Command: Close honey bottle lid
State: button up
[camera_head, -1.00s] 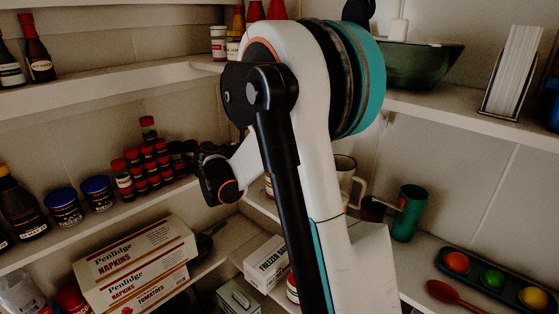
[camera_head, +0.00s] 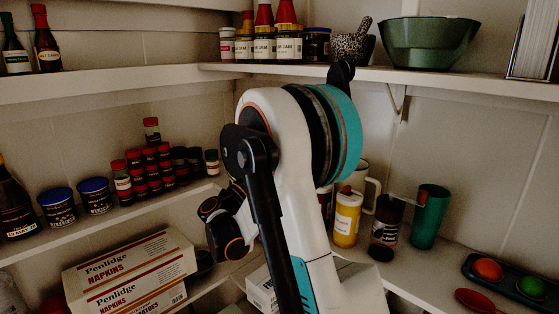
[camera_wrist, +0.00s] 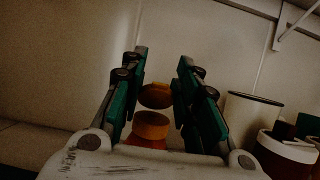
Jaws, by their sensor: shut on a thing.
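The honey bottle (camera_wrist: 147,142) stands upright in the wrist view, with its orange cap at the top and its lower part hidden by my gripper's body. Its orange lid (camera_wrist: 157,95) is flipped up above the cap, apart from the cap's top. My gripper (camera_wrist: 160,66) has one green-padded finger on each side of the lid and is shut on it. Contact with the pads is hard to see in the dim picture. In the head view my arm covers the gripper, and I cannot make out the honey bottle there.
In the head view a yellow bottle (camera_head: 346,222), a dark jar (camera_head: 386,228) and a green cup (camera_head: 428,216) stand right of my arm.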

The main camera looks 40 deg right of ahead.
dwell(0.4)
jog(key=o, duration=1.1)
jog(key=shift+a, duration=0.1)
jog(key=v, duration=1.2)
jog(key=shift+c, duration=0.2)
